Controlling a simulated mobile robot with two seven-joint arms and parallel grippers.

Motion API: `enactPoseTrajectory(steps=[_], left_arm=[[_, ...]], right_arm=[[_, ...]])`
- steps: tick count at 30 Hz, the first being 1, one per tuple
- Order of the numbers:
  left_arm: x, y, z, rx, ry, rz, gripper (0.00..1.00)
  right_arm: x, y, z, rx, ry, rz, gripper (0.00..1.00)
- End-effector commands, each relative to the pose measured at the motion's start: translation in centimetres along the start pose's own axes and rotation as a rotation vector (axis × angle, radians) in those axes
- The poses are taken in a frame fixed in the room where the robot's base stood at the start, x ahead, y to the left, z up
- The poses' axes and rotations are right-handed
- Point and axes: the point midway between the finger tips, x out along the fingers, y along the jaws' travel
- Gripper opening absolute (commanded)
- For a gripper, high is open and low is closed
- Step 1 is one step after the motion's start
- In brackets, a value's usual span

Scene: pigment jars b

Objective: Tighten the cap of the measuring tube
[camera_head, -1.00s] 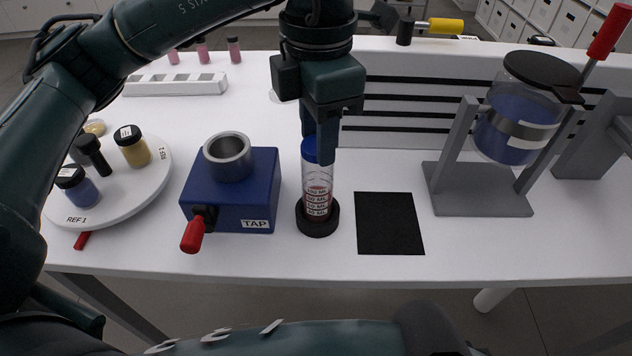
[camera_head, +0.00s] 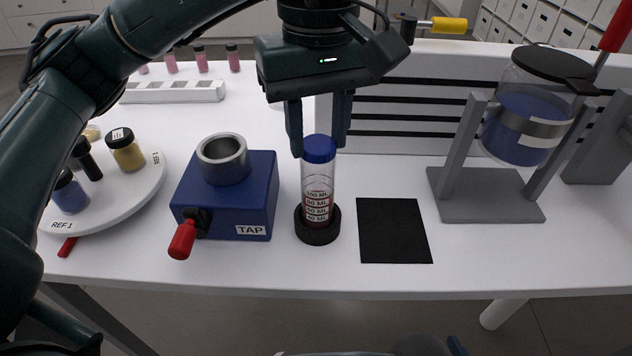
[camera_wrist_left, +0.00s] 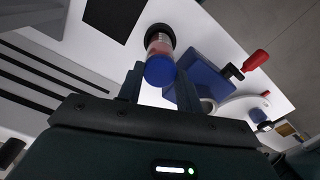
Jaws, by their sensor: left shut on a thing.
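The measuring tube (camera_head: 317,187) stands upright in a round black base on the white table, with dark red contents low in it. Its blue cap (camera_head: 320,148) sits on top, and it also shows in the wrist view (camera_wrist_left: 160,71). My left gripper (camera_head: 320,150) points down from above, one finger on each side of the cap, and is shut on it. Whether the cap is fully seated cannot be seen. My right gripper is not in view.
A blue TAP block (camera_head: 254,200) with a metal cup and red handle stands left of the tube. A black mat (camera_head: 393,230) lies to the right. A round tray (camera_head: 140,190) with jars is at left. A grey stand (camera_head: 490,205) holds a large blue jar at right.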

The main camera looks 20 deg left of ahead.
Motion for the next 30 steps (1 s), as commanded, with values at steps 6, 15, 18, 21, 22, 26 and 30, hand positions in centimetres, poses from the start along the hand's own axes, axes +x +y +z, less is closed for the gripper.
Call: enactPoseTrajectory(steps=[6,15,18,21,22,26,30], left_arm=[[0.0,0.0,0.0,0.076,0.0,0.0,0.0],[0.0,0.0,0.0,0.073,0.0,0.0,0.52],[0.0,0.0,0.0,0.073,0.0,0.0,0.6],[0.0,0.0,0.0,0.072,0.0,0.0,0.61],[0.0,0.0,0.0,0.072,0.0,0.0,0.61],[-0.1,0.0,0.0,0.072,0.001,0.0,0.61],[-1.4,0.0,0.0,0.071,0.003,0.001,0.61]], right_arm=[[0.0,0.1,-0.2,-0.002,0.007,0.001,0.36],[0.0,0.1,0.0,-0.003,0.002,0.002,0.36],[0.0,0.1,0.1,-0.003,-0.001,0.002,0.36],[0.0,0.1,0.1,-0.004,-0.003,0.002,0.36],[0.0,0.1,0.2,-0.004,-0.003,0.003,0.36],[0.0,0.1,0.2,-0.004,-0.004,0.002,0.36],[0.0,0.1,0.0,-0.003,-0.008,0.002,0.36]])
